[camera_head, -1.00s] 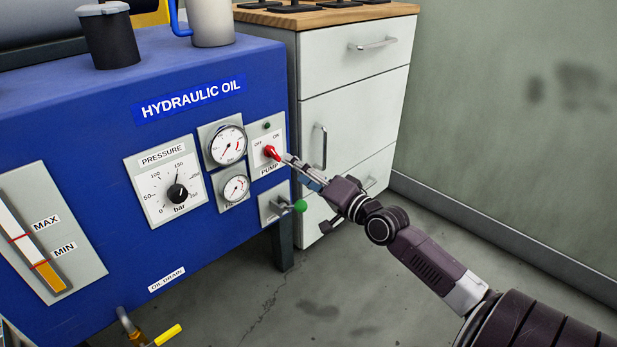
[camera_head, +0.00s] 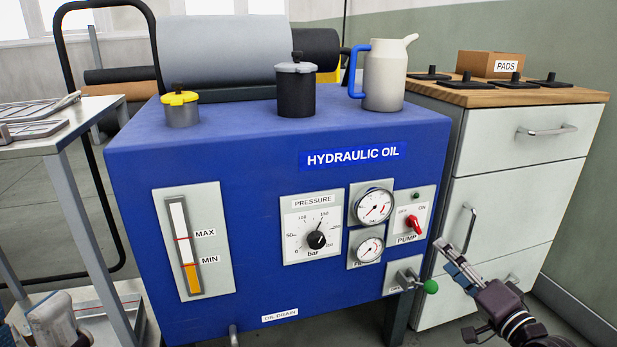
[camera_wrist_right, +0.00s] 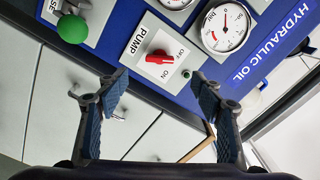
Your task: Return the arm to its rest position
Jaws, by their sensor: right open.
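My right gripper (camera_head: 450,258) is open and empty, at the lower right in the head view. Its two blue-padded fingers (camera_wrist_right: 158,85) stand wide apart in the right wrist view. The red pump knob (camera_head: 413,224) on the blue oil unit is just beyond the fingertips and apart from them. In the wrist view, the knob (camera_wrist_right: 160,58) shows ahead, between the two fingers, on its OFF/ON plate. I cannot tell its exact setting. My left gripper does not show.
The blue hydraulic oil unit (camera_head: 270,250) fills the middle, with a green-knobbed lever (camera_head: 431,286) close to my right gripper. A white drawer cabinet (camera_head: 520,145) stands to the right. A light table (camera_head: 70,125) is at the left.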

